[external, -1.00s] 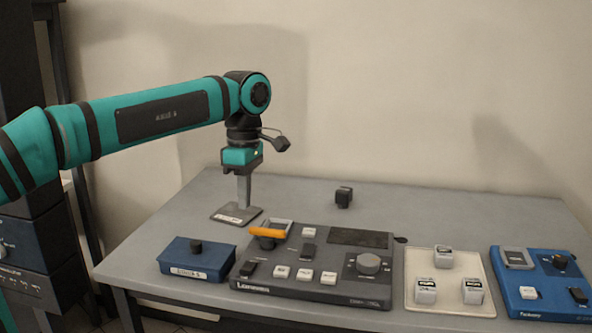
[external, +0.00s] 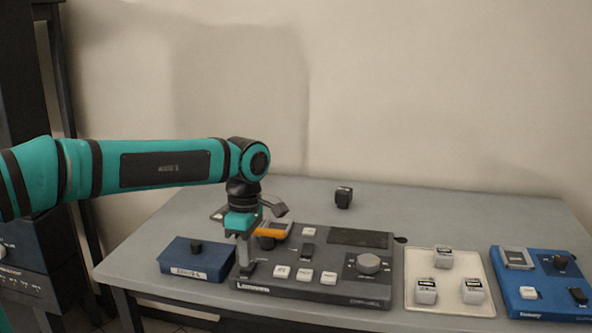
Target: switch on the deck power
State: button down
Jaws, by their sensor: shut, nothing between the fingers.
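The dark grey deck (external: 330,289) lies near the table's front edge, with a black rocker switch (external: 250,270) at its front left corner. My gripper (external: 245,265) is shut and points down at this switch, with its fingertips at or just above it; I cannot tell whether they touch. The fingers partly hide the switch, and its position cannot be read. The deck also carries a second black switch (external: 308,250), several white buttons (external: 305,276), a round grey knob (external: 368,263) and an orange-handled part (external: 271,233) behind my gripper.
A blue box (external: 197,264) with a black knob stands close left of the deck. A cream tray (external: 447,304) with white cubes and a blue panel (external: 545,302) stand to the right. A small black block (external: 343,197) sits at the back. The table's back right is clear.

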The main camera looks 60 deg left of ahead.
aim_at(246, 269)
jog(key=shift+f, duration=0.45)
jog(key=shift+s, duration=0.1)
jog(key=shift+d+f, duration=0.1)
jog(key=shift+f, duration=0.1)
jog(key=shift+w+a+r, duration=0.25)
jog(key=shift+w+a, duration=0.3)
jog(key=shift+r, duration=0.1)
notch_tip(246, 269, up, 14)
jog(key=s+d, duration=0.1)
dwell(0.7)
